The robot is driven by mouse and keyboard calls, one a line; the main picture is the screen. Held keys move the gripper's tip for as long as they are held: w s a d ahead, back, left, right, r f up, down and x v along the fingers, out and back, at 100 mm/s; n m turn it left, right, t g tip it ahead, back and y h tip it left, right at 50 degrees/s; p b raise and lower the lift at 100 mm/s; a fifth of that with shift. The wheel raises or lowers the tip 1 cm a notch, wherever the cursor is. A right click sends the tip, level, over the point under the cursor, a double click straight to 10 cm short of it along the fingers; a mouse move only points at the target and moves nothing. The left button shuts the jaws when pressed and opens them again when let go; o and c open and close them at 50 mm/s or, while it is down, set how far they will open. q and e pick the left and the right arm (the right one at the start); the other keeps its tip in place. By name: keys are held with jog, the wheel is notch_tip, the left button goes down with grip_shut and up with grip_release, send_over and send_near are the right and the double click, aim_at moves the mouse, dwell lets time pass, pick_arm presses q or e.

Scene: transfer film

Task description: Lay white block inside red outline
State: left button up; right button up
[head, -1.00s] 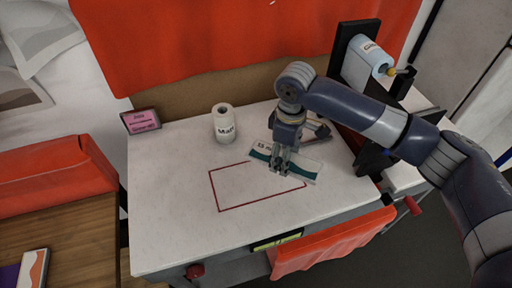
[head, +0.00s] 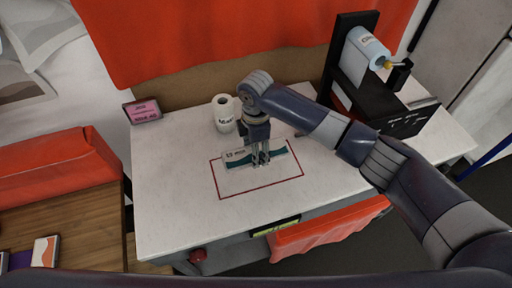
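The white block (head: 236,158), a flat piece with a teal stripe and dark print, is over the upper part of the red outline (head: 258,188) on the white table. My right gripper (head: 261,162) points down at the block's middle, with its fingers closed on it and hiding part of it. The block lies roughly along the outline's far edge and covers part of that line. I cannot tell whether it touches the table. My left gripper is not in view.
A white roll (head: 223,114) stands behind the outline. A pink-labelled sign (head: 143,111) is at the table's back left corner. A black stand with a blue-white roll (head: 367,48) is at the back right. The table's left front is clear.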

notch_tip(320, 180, down, 7)
jog(key=b, duration=0.5)
jog(key=shift+r+b, duration=0.2)
jog(key=shift+b, duration=0.15)
jog(key=shift+f, duration=0.3)
jog(key=o, duration=1.2)
notch_tip(320, 180, up, 12)
jog(key=shift+f, duration=0.1)
